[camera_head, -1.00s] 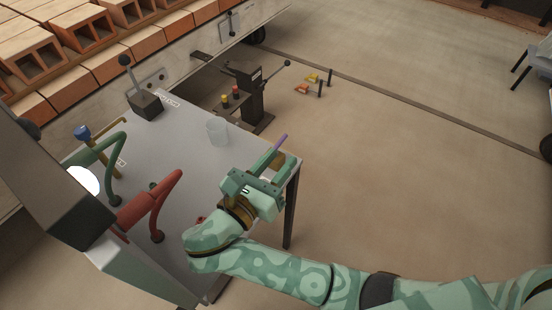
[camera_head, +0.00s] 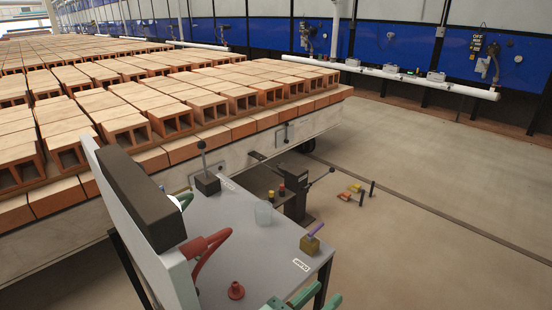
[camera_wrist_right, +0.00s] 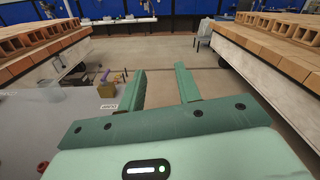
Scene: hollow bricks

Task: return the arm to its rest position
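My right gripper (camera_head: 319,297) shows at the bottom edge of the head view, in front of the near right end of the grey table (camera_head: 245,258). In the right wrist view its two green fingers (camera_wrist_right: 160,70) stand apart with nothing between them. The rest of my right arm is out of the head view. A purple pen-like stick (camera_head: 316,230) stands tilted in a small brown-yellow block (camera_head: 309,245) on the table, apart from the gripper. Both show left of the fingers in the wrist view (camera_wrist_right: 106,87). My left gripper is not in view.
The table also carries a translucent cup (camera_head: 263,213), a black-knobbed lever box (camera_head: 207,183), a red round piece (camera_head: 236,290) and red and green curved handles. Stacked hollow bricks (camera_head: 170,120) fill the left behind it. Open floor (camera_head: 440,255) lies to the right.

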